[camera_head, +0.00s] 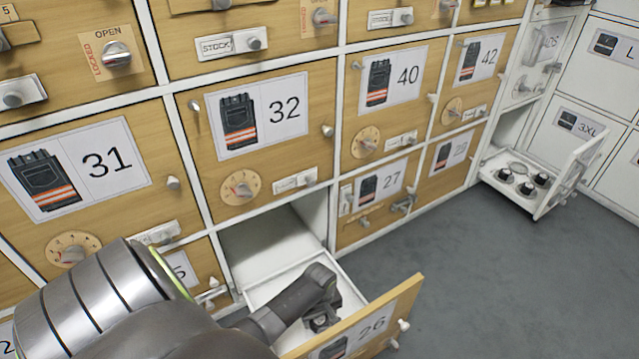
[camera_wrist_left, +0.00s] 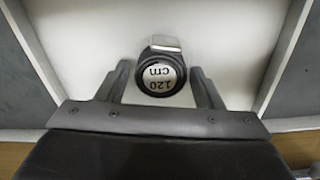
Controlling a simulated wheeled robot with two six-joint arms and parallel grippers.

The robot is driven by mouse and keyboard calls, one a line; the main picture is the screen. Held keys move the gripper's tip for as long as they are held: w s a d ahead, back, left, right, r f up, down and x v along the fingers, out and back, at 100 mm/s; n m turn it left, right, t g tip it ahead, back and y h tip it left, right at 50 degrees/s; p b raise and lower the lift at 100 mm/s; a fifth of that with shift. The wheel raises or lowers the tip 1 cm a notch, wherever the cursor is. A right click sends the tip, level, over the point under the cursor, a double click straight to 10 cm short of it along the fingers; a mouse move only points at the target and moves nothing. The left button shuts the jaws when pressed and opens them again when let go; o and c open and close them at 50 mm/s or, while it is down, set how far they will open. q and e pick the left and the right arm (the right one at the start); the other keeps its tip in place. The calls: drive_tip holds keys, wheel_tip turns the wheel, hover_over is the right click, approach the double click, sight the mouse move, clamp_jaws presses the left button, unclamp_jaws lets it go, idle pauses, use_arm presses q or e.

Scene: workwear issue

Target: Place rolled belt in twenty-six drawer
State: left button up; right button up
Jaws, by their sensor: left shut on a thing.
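The rolled belt (camera_wrist_left: 160,76) is a small black roll with a pale round face marked "120 cm". In the head view, drawer 26 (camera_head: 408,300) is pulled open at the bottom of the cabinet, with a wooden front and a white inside. My left gripper (camera_head: 322,318) reaches down inside this drawer. The belt is mostly hidden there by the gripper. Whether it touches the drawer floor is hard to tell. My right gripper is not in view.
Closed wooden drawers 31 (camera_head: 105,160), 32 (camera_head: 284,112) and 27 (camera_head: 392,178) surround the open one. Another open white drawer (camera_head: 545,210) at the right holds several dark rolls. Grey floor (camera_head: 500,290) is clear on the right.

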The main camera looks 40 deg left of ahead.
use_arm(q)
drive_tip(key=shift+f, duration=0.15)
drive_tip(key=o, duration=1)
drive_tip(key=shift+o, duration=0.2)
